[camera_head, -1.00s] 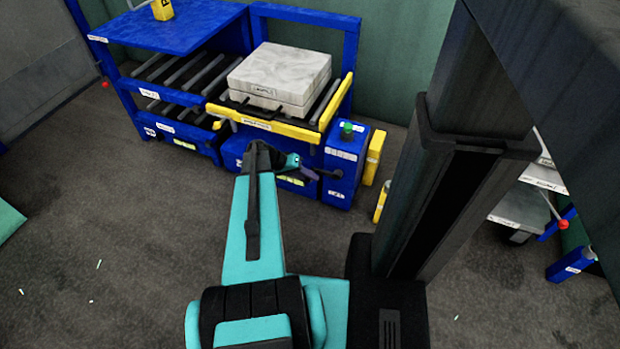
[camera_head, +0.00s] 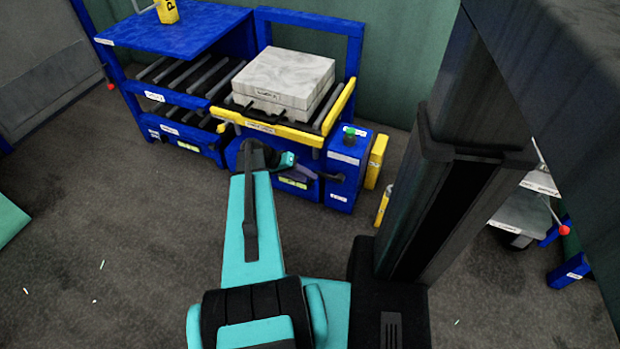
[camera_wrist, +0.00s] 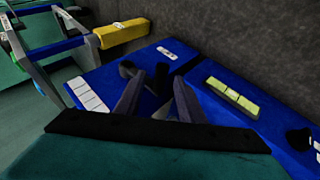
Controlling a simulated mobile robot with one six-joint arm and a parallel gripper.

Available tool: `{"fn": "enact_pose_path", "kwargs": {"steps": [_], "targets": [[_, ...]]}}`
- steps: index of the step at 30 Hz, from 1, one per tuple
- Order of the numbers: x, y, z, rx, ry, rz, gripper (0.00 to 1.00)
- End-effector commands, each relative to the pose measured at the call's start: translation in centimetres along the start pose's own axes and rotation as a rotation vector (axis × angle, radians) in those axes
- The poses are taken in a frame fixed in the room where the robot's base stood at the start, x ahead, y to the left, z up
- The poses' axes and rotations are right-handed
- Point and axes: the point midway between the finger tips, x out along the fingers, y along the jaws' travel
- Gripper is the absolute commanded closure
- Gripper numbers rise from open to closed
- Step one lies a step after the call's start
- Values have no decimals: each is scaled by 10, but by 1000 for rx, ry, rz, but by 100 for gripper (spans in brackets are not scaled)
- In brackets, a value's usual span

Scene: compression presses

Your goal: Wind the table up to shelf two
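The lift table (camera_head: 262,126) has a yellow front rail and rollers. It stands beside a blue rack (camera_head: 160,97) and carries a pale grey two-part block (camera_head: 285,78). Its deck looks near the height of the rack's middle roller level; I cannot tell if they are level. A blue box (camera_head: 345,165) with a green knob stands at the table's right. A dark crank-like handle (camera_head: 328,176) shows at its left side. My gripper (camera_head: 300,170) is low in front of the table. In the wrist view my gripper (camera_wrist: 158,90) has its fingers apart, with a dark piece (camera_wrist: 161,74) beyond and between them; contact is unclear.
Yellow posts (camera_head: 376,160) stand right of the blue box. A yellow object (camera_head: 166,11) sits on the rack's top. Another shelf unit (camera_head: 525,210) is at the far right, partly hidden by my column. The floor at the left front is mostly clear.

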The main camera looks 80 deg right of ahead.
Motion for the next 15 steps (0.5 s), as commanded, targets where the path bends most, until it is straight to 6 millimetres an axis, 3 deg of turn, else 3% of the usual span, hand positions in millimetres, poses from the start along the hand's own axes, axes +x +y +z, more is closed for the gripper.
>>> {"fn": "enact_pose_path", "kwargs": {"steps": [15], "targets": [[-82, 1, -1, 0, 1, -1, 64]]}}
